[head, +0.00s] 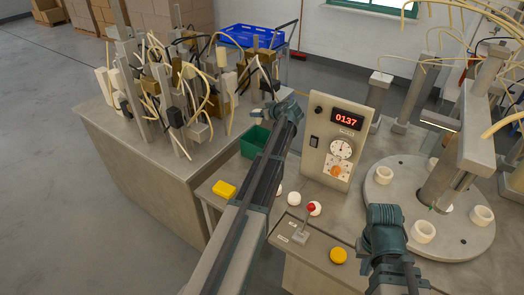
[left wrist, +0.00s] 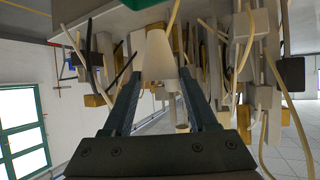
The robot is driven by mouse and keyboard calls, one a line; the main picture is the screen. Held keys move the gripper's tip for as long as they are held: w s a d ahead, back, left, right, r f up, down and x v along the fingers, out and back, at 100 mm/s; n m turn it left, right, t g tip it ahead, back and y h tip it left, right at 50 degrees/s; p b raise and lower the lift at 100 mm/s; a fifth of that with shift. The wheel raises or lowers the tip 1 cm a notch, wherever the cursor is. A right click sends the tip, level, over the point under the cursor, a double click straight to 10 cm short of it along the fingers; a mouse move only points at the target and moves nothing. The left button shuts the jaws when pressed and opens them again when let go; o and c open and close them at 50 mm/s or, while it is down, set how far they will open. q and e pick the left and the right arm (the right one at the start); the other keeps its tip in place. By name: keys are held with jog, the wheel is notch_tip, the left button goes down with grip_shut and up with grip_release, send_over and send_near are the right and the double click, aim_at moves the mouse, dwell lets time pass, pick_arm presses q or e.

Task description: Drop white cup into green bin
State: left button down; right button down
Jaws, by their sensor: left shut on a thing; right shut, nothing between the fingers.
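A white cup (left wrist: 160,58), tapered, sits between the two fingers of my left gripper (left wrist: 160,90) in the left wrist view. The left gripper (head: 262,112) is shut on it, held over the far side of the green bin (head: 254,140) in the head view. I cannot make out the cup clearly in the head view. The green bin stands beside the grey bench, partly hidden behind my left arm. A green edge, likely the bin, shows at the top of the left wrist view (left wrist: 145,3). My right gripper (head: 384,218) is shut and empty, beside the round plate.
A grey cabinet (head: 150,170) at left carries a crowd of posts and cables. A panel with a red display (head: 345,118) stands right of the bin. A round plate (head: 460,240) holds several white rings. A yellow block (head: 224,190) and red-knobbed lever (head: 310,208) are nearby.

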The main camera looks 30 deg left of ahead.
aim_at(260, 122)
pick_arm(q)
jog(key=shift+f+b, duration=2.35)
jog(key=shift+f, duration=0.35)
jog(key=shift+r, duration=0.1)
jog(key=shift+c, duration=0.6)
grip_release()
jog(key=p+v, duration=0.6)
jog(key=v, duration=0.7)
jog(key=shift+d+p, duration=0.35)
jog(key=shift+p, duration=0.05)
